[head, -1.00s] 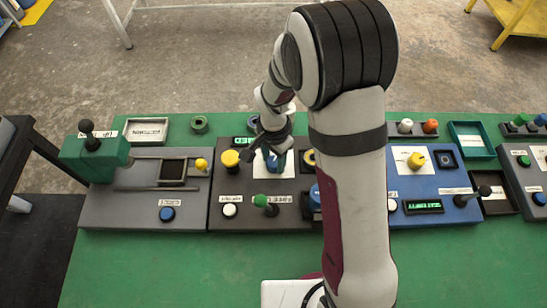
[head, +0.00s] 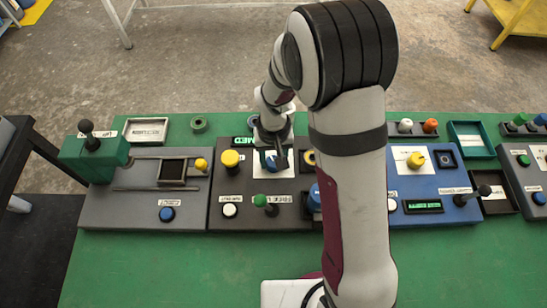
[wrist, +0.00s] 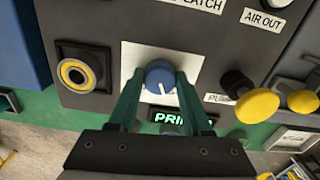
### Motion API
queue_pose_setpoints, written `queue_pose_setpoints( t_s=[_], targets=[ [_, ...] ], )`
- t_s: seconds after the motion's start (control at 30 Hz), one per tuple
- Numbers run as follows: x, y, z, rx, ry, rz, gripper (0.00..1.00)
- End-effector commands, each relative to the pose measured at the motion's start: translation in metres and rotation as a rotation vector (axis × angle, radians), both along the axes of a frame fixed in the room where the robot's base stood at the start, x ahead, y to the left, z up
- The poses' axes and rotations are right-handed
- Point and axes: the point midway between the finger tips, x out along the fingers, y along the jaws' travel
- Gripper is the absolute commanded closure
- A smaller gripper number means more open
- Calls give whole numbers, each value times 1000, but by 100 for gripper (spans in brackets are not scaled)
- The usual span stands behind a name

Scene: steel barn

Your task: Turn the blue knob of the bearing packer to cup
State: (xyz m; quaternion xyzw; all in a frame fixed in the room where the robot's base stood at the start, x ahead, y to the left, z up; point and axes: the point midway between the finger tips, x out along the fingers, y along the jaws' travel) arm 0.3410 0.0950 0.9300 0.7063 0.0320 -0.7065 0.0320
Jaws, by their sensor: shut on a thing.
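The blue knob (wrist: 160,78) sits on a white plate (wrist: 134,53) on the dark panel of the bearing packer (wrist: 101,25). It has a white pointer line, which points toward the bottom of the wrist view. My gripper (wrist: 160,84) is shut on the knob, with one green finger on each side of it. In the head view the knob (head: 269,165) is partly hidden by my gripper (head: 271,157). A green display (wrist: 183,115) below the knob is partly covered by a finger, and only "PRI" reads clearly. I cannot make out a "cup" mark.
A yellow push knob (head: 230,159) and a green-tipped lever (head: 260,200) stand close to the knob. A white button (head: 229,210) is at the panel's lower left. A grey machine (head: 135,203) stands to the left and a blue one (head: 425,185) to the right. My arm hides part of the panel.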

Motion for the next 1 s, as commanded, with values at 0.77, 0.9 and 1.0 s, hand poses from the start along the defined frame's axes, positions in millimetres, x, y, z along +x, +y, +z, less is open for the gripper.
queue_pose_setpoints(
  t_s=[0.77, 0.9, 1.0],
  targets=[
    [1, 0, 1, 0, -2, 167, 100],
    [1, 0, 1, 0, -2, 166, 100],
    [1, 0, 1, 0, -2, 166, 37]
  ],
)
